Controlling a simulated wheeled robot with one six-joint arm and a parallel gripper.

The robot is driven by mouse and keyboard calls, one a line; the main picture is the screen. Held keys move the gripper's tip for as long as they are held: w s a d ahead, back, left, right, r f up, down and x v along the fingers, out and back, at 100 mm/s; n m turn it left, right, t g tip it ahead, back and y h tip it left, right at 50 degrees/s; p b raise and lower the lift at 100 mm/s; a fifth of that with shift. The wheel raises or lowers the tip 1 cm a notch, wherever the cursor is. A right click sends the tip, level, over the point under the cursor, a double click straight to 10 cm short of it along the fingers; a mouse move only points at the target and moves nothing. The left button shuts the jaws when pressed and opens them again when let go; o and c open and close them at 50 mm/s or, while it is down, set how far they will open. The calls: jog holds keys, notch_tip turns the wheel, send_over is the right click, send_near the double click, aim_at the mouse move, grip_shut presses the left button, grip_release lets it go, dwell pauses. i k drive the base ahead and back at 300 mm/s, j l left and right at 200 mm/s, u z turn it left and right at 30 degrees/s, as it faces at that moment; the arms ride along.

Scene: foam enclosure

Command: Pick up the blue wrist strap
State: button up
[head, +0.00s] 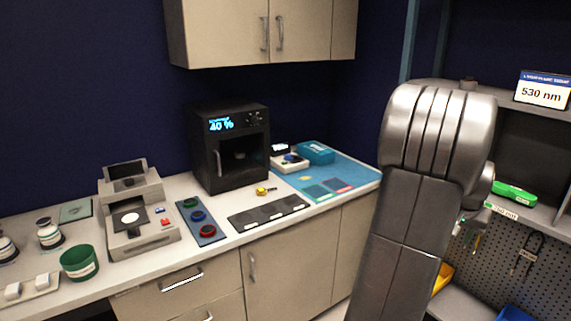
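A blue ring-shaped coil (198,216), which looks like the blue wrist strap, lies in the middle of a narrow blue-grey tray (218,238) on the white counter. A red coil (208,231) lies in front of it and a teal coil (189,203) behind it. The three look apart from each other. My arm stands large at the right of the head view, well to the right of the tray. My gripper is not visible, so its fingers cannot be judged.
A grey instrument (150,236) stands left of the tray; a dark mat (268,214) lies right. Behind is a black oven (232,180). A green cup (80,262) is at left. A blue mat (350,172) bears boxes. Wall cabinets (240,30) hang above. A shelf (535,212) is far right.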

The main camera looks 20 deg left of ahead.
aim_at(287, 157)
jog(key=k+u, duration=0.2)
jog(key=u, duration=1.25)
jog(key=i+l+u, duration=0.15)
jog(key=l, duration=0.2)
jog(key=i+l+u, duration=0.1)
jog(key=l, duration=0.25)
jog(key=i+l+u, duration=0.3)
jog(key=l, duration=0.45)
jog(key=i+l+u, duration=0.1)
jog(key=l, duration=0.35)
jog(key=i+l, duration=0.15)
jog(key=l, duration=0.25)
jog(key=i+l, duration=0.15)
jog(key=l, duration=0.25)
jog(key=i+l, duration=0.15)
jog(key=l, duration=0.2)
jog(key=i+l, duration=0.1)
jog(key=l, duration=0.3)
